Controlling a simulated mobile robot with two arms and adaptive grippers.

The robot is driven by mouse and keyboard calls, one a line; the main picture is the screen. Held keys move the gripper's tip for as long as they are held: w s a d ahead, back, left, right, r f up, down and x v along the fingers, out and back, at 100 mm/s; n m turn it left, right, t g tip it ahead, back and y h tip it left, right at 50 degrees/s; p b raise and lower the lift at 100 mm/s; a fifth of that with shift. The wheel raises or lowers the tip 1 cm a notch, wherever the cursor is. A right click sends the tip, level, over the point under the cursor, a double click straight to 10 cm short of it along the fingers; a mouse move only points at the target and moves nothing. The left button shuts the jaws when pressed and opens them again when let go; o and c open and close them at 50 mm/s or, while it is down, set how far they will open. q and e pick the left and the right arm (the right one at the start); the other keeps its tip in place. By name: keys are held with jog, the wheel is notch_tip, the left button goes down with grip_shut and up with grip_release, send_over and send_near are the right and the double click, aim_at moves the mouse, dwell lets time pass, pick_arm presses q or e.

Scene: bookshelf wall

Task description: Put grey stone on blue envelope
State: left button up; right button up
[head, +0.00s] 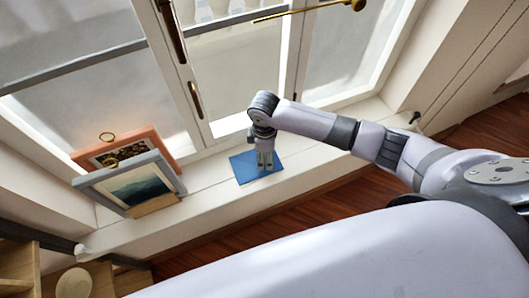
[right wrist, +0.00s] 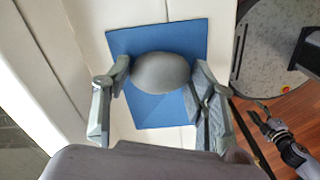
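The blue envelope (head: 243,171) lies flat on the white window sill in the head view, and it fills the middle of the right wrist view (right wrist: 185,38). My right gripper (head: 265,165) points down over it. In the right wrist view, the smooth grey stone (right wrist: 161,73) sits between the fingertips of my right gripper (right wrist: 161,76), which meet it on both sides. The stone appears over the envelope; I cannot tell whether it touches it. The gripper hides the stone in the head view. My left gripper (right wrist: 262,118) hangs off to the right, fingers apart and empty.
Two framed pictures, one grey-blue (head: 135,187) and one salmon (head: 155,143), stand on the sill left of the envelope. Windows with brass handles rise behind. Wooden shelving (head: 20,268) is at the lower left. The sill around the envelope is clear.

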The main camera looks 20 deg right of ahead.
jog(key=shift+o, duration=1.2)
notch_tip(320, 180, up, 12)
jog(key=p, duration=0.1)
jog(key=shift+r, duration=0.2)
dwell(0.6)
